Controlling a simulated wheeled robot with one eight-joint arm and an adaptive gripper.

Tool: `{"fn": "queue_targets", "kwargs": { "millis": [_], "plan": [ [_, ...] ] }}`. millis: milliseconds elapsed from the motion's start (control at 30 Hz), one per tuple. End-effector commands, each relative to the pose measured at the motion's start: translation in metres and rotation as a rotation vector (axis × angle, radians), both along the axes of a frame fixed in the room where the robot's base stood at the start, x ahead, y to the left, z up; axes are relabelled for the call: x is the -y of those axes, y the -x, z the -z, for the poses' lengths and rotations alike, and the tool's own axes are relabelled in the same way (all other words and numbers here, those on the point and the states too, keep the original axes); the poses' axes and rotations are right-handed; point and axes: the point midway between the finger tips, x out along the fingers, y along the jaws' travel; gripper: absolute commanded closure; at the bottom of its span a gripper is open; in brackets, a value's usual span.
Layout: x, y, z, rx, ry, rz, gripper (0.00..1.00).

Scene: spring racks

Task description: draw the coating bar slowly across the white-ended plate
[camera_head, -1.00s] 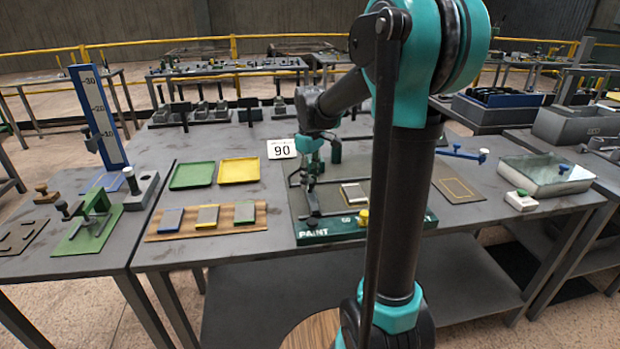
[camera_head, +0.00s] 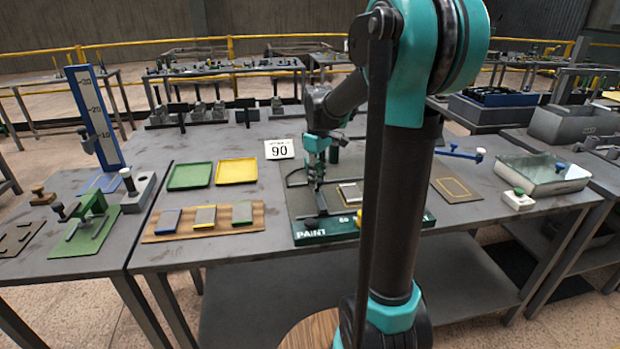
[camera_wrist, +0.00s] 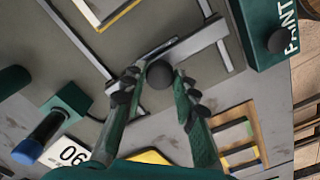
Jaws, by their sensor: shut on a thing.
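The white-ended plate (camera_head: 349,193) lies flat on the dark mat of the paint station, right of my gripper. In the wrist view, part of the plate (camera_wrist: 104,10), with pale and yellow edges, shows at the top. My gripper (camera_head: 318,184) points down over the left part of the station. In the wrist view my gripper (camera_wrist: 160,92) is shut on the coating bar's dark round knob. The grey coating bar (camera_wrist: 200,38) lies across the station beside the plate, apart from it in the wrist view. My arm hides the station's right part in the head view.
The paint block (camera_head: 312,234) runs along the station's front edge. A wooden rack (camera_head: 222,226) with three plates lies left. Green (camera_head: 190,176) and yellow (camera_head: 237,171) trays stand behind the rack. A sign marked 90 (camera_head: 280,149) is behind the station.

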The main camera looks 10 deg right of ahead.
Motion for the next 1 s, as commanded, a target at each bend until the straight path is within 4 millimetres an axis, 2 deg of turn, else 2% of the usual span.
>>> {"fn": "queue_targets", "kwargs": {
  "millis": [1000],
  "plan": [
    [0.136,0.000,0.000,-0.001,0.002,0.004,1.00]
  ]
}}
